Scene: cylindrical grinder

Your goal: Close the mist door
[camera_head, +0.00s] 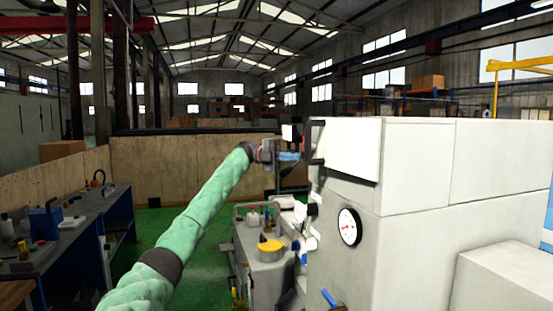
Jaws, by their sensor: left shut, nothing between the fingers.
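The mist door appears to be the white panel (350,148) on the upper front of the pale grey grinder (420,165), right of centre. It has a dark upright handle (313,143) along its left edge. My left arm, in a green sleeve, reaches up from the lower left. My left gripper (290,155) is shut and empty, just left of the handle. It is small here, and I cannot tell whether it touches the handle. I cannot tell how far the door stands open. My right gripper is not in view.
A round gauge (349,227) and a blue lever (331,298) are on the grinder's front. A grey unit with a yellow round part (271,250) stands below my left gripper. A workbench (75,235) with tools is at the left. Green floor shows between them.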

